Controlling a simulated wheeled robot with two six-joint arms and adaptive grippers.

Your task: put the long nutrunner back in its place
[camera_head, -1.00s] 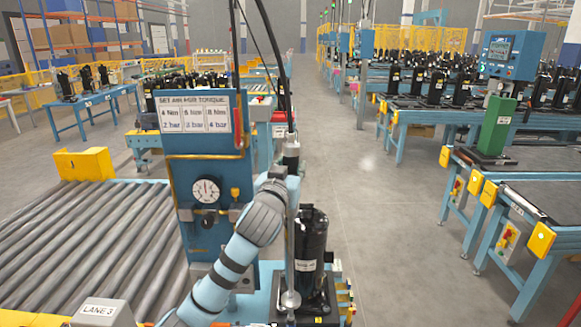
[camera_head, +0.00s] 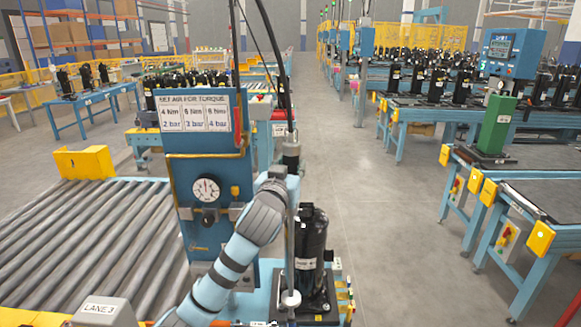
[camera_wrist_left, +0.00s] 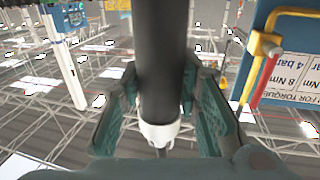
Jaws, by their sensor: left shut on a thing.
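The long nutrunner (camera_head: 291,155) hangs upright, with a dark body at the top and a thin grey shaft running down to a pale round end (camera_head: 290,299). My left gripper (camera_head: 288,173) is shut on its upper body. In the left wrist view the dark body of the nutrunner (camera_wrist_left: 161,60), with a white collar, lies between the two green fingers of my left gripper (camera_wrist_left: 162,112). The shaft passes in front of a black compressor (camera_head: 312,240); I cannot tell whether its lower end touches anything. My right gripper is out of view.
A blue panel (camera_head: 202,240) with a torque sign (camera_head: 194,113) and a pressure gauge (camera_head: 206,190) stands just left of the nutrunner. A roller conveyor (camera_head: 85,245) lies further left. Dark cables hang above the nutrunner. Open floor (camera_head: 390,230) lies to the right, before blue benches (camera_head: 492,228).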

